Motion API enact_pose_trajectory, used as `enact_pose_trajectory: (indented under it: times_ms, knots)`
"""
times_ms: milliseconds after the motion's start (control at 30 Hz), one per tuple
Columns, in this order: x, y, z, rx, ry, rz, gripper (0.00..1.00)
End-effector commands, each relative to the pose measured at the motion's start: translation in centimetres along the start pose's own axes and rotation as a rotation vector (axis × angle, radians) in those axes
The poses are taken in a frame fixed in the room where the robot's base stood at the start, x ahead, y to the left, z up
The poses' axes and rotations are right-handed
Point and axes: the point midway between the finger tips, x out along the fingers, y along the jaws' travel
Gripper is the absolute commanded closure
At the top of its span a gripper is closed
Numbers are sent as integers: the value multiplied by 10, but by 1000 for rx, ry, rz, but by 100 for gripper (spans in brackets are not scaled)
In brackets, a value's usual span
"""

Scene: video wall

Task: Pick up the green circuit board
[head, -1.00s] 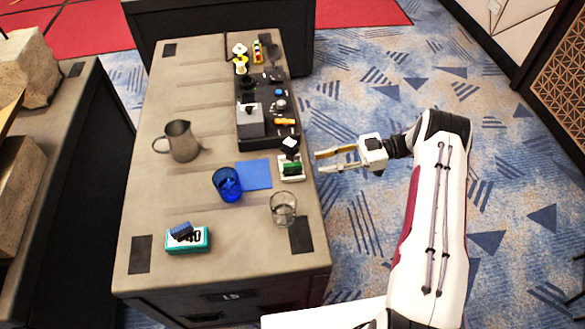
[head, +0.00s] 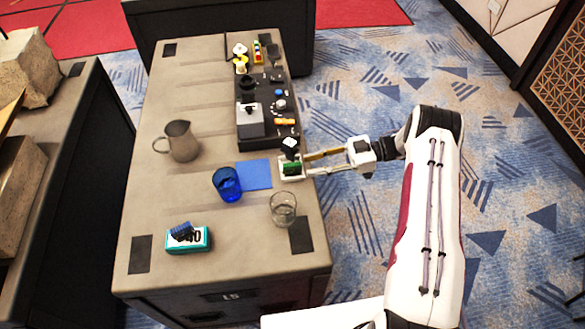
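The green circuit board (head: 291,168) sits in a small white holder (head: 283,178) near the right edge of the table, beside the blue mat. My gripper (head: 305,165) is at the table's right edge, level with the board. Its two fingers point left and are spread apart, one toward the far side of the board and one toward the near side. The fingertips are at or just beside the holder. I cannot tell whether they touch the board.
A clear glass (head: 283,208) stands close in front of the holder. A blue cup (head: 227,185) is by the blue mat (head: 254,174). A black panel (head: 262,131) with knobs lies just behind. A metal pitcher (head: 181,141) and a teal box (head: 188,240) stand further left.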

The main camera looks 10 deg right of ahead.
Motion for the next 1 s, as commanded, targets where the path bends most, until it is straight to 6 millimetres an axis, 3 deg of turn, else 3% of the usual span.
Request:
enact_pose_trajectory:
  times_ms: [400,967,1000]
  knots:
    - [42,0,-1,0,1,-2,69]
    - [44,1,-1,-1,0,-1,69]
    - [44,1,-1,-1,0,-1,75]
